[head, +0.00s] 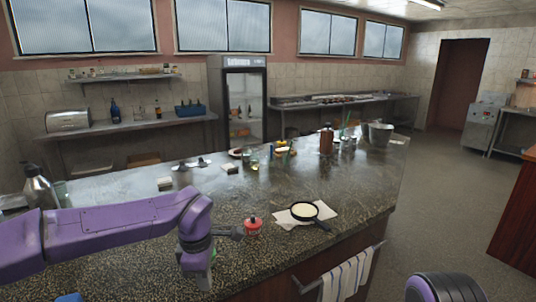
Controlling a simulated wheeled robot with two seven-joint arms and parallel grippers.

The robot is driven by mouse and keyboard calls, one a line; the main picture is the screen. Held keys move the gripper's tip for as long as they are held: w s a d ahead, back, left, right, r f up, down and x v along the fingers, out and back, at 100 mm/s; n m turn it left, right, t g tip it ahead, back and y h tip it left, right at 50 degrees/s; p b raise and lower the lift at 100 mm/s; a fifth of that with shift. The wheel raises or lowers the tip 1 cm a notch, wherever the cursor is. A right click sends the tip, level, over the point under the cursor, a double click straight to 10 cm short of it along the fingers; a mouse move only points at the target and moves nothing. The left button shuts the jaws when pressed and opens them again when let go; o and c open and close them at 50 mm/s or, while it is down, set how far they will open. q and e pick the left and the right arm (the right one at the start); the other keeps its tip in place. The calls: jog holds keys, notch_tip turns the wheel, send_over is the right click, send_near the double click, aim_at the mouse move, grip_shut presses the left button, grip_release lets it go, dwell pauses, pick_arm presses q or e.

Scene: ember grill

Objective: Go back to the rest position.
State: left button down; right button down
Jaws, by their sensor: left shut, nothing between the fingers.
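My left arm comes in from the left over the stone counter (150,265), and its purple wrist is bent downward. My right gripper is not in view; a purple and black part of mine shows at the bottom right.
A black pan (306,212) with pale contents sits on a white cloth (325,214), right of the pot. A striped towel (347,277) hangs on the counter front. Open floor lies right.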

pick_arm(q)
jog(key=s+a+f+m+t+y+b, duration=0.15)
jog(key=s+a+f+y, duration=0.3)
jog(key=f, duration=0.75)
jog(key=s+a+f+m+t+y, duration=0.2)
jog(key=s+a+f+m+y, duration=0.3)
jog(key=f, duration=0.7)
jog(key=s+a+f+m+h, duration=0.2)
jog(key=s+a+f, duration=0.1)
jog(key=s, duration=0.8)
jog(key=s+a+f+m+h, duration=0.3)
jog(key=s+f, duration=0.3)
jog(key=s, duration=0.6)
jog(key=shift+h, duration=0.35)
